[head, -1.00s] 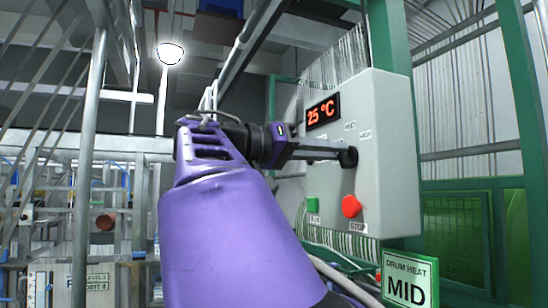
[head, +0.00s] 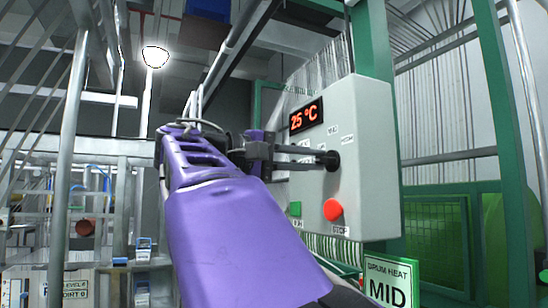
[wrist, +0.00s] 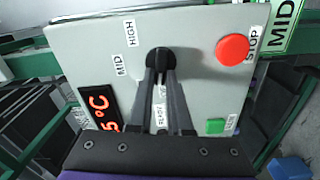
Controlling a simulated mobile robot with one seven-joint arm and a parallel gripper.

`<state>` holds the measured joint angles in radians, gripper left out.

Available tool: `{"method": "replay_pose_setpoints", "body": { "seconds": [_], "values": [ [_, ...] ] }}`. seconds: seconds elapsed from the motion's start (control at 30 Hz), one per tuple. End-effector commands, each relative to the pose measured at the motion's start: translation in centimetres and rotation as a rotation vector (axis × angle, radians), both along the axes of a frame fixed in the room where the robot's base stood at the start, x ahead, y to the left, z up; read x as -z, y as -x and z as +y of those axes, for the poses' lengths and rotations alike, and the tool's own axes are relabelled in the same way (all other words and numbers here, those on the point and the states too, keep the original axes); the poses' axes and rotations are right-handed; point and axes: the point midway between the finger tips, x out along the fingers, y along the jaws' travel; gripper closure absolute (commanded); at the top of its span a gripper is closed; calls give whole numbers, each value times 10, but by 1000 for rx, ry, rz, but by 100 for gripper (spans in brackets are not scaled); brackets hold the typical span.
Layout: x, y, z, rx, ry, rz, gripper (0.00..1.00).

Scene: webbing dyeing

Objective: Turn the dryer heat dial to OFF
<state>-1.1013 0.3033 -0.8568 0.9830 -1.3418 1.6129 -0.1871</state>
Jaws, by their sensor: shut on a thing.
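The black heat dial (head: 332,160) sits on the front of the grey dryer control box (head: 368,190). In the wrist view the dial (wrist: 158,56) is at the upper middle, and both fingertips of my gripper (wrist: 160,74) close on its sides. My gripper (head: 322,158) reaches the dial from the left in the head view. MID (wrist: 120,65) and HIGH (wrist: 131,33) labels show beside the dial in the wrist view. Other labels are partly hidden by the fingers. I cannot tell which mark the dial points to.
A red STOP button (head: 333,209) and a green button (head: 295,208) are below the dial. An orange display (head: 306,116) reads 25 °C. A sign (head: 388,283) reads DRUM HEAT MID. A green post (head: 378,60) stands behind the box.

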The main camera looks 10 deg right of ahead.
Motion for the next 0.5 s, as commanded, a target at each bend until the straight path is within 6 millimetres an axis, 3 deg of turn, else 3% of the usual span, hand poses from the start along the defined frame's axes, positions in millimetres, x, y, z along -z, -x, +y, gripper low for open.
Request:
{"method": "replay_pose_setpoints", "body": {
  "seconds": [0.5],
  "values": [
    [2, 0, 0, -1, 63, 187, 100]
  ]
}}
